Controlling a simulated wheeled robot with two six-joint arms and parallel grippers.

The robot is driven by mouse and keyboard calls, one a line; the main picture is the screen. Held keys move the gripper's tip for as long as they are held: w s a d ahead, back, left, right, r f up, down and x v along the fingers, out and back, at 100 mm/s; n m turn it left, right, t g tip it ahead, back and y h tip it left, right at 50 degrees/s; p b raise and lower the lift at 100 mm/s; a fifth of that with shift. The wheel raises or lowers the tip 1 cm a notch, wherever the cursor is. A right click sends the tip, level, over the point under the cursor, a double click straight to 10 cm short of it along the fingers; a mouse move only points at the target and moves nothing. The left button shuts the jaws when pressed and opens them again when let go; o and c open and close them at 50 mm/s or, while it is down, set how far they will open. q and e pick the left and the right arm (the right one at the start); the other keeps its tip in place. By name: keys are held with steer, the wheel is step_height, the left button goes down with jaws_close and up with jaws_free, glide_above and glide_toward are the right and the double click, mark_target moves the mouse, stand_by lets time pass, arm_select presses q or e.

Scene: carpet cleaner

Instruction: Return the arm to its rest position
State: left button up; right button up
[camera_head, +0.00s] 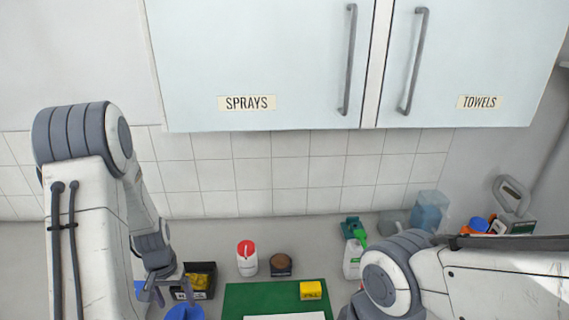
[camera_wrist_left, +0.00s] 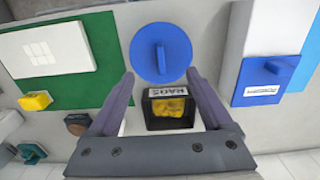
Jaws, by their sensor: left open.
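My left arm comes in from the left in the head view, with its gripper (camera_head: 152,293) pointing down near the counter. In the left wrist view the two fingers of that gripper (camera_wrist_left: 160,88) are spread wide with nothing held between them. Beyond the fingers, a black bin (camera_wrist_left: 174,124) labelled RAGS holds yellow cloth. It also shows in the head view (camera_head: 209,292), just right of the gripper. My right arm (camera_head: 480,285) reaches in from the right; its gripper is hidden or out of frame.
A blue round object (camera_wrist_left: 158,52) lies near the bin. A green mat (camera_head: 240,298) bears a yellow block (camera_head: 310,290). A red-capped white bottle (camera_head: 247,262), a brown-topped item (camera_head: 281,265) and a green-headed spray bottle (camera_head: 352,258) stand behind. Wall cabinets (camera_head: 260,60) hang above.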

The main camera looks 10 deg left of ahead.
arm_select(q)
steer(key=s+d+r+m+b, duration=0.1)
steer(key=d+r+m+b, duration=0.2)
steer(key=d, duration=0.7)
steer(key=s+d+r+m+b, duration=0.15)
steer(key=d+r, duration=0.25)
steer(key=d, duration=0.7)
steer(key=s+d+r+m+h+b, duration=0.1)
steer(key=s+d+m+b, duration=0.3)
steer(key=s+d, duration=0.5)
steer(key=s+r+m, duration=0.1)
steer(key=s, duration=0.3)
steer(key=shift+s+d+r+b, duration=0.15)
steer(key=shift+s+d+b, duration=0.15)
steer(key=shift+s+d, duration=0.05)
steer(key=shift+m, duration=0.25)
